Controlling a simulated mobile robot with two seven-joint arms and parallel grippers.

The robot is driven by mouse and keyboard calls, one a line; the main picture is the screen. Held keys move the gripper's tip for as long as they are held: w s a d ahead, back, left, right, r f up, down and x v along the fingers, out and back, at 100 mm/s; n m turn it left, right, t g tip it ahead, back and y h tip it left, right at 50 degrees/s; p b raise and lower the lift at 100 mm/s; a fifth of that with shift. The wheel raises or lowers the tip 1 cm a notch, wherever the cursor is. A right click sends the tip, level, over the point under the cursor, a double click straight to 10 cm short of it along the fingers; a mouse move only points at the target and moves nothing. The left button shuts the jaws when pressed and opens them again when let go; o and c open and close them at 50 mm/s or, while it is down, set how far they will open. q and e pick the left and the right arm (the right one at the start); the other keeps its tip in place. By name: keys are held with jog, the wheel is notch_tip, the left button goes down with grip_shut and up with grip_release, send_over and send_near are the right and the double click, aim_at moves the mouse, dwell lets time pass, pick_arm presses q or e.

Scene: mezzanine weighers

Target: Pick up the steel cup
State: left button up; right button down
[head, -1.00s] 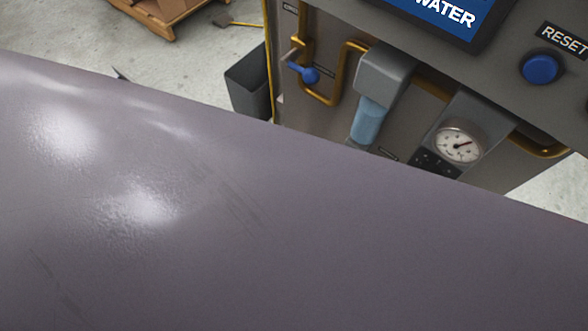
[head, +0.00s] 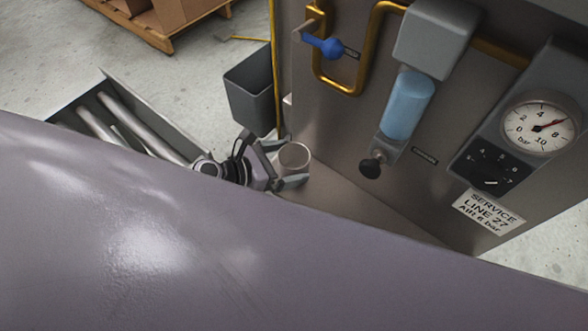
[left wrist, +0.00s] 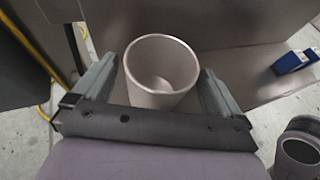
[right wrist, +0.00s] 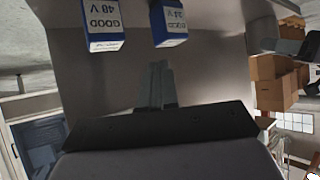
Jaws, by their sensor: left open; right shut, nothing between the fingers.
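The steel cup (head: 296,155), an open-topped round grey cup, stands upright on a grey surface at the foot of the panel in the head view. It also shows in the left wrist view (left wrist: 147,98), at the middle. My left gripper (head: 291,163) is open, with one finger on each side of the cup; I cannot tell whether either finger touches it. In the left wrist view the left gripper (left wrist: 158,80) shows a finger left and right of the cup. My right gripper (right wrist: 157,84) is shut and empty in the right wrist view, away from the cup.
The panel carries a blue-handled valve (head: 326,47), a blue filter bowl (head: 407,105) and a gauge (head: 539,126). A dark bin (head: 252,88) stands left of it. Two blue battery blocks (right wrist: 103,25) (right wrist: 168,24) show near my right gripper. My purple-grey body hides the lower head view.

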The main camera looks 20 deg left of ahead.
pick_arm(q)
jog(key=shift+x, duration=1.05)
jog(key=c, duration=1)
pick_arm(e)
jog(key=shift+w+a+r, duration=0.3)
jog(key=shift+a+r, duration=0.1)
jog(key=shift+a, duration=0.05)
pick_arm(q)
jog(key=shift+r, duration=0.1)
jog(key=shift+r+p, duration=0.35)
jog(key=shift+r, duration=0.25)
notch_tip(320, 180, up, 19)
jog(key=p, duration=0.9)
jog(key=shift+f, duration=0.2)
pick_arm(e)
notch_tip(320, 180, up, 5)
jog(key=s+d, duration=0.1)
jog(key=d, duration=0.1)
jog(key=shift+s+d+m+g+h, duration=0.3)
jog(key=shift+d, duration=0.1)
